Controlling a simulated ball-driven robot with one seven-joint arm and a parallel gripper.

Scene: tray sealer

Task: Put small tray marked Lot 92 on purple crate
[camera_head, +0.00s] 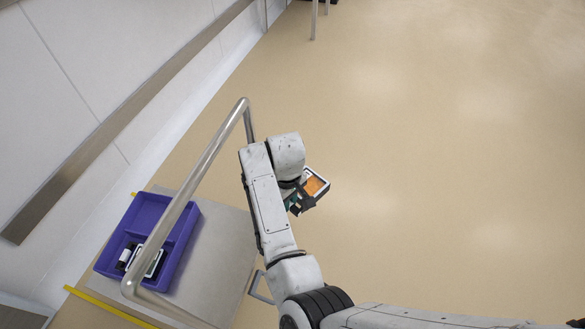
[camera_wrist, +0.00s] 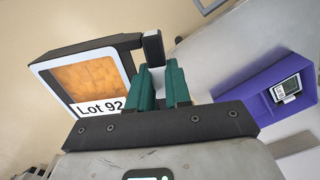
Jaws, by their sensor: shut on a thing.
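The small tray marked Lot 92 (camera_wrist: 88,78) is black with an orange filling and a white label, and it is held at my gripper (camera_wrist: 163,88). In the head view the tray (camera_head: 315,184) shows beyond my arm, out over the floor and right of the cart; my gripper (camera_head: 294,201) is partly hidden there. The purple crate (camera_head: 186,243) sits on the cart at the lower left. It also shows at the right of the wrist view (camera_wrist: 240,92).
The grey cart top (camera_head: 226,235) carries the crate, and a metal handle bar (camera_head: 190,185) rises across it. A wall stands at left; the floor at right is clear.

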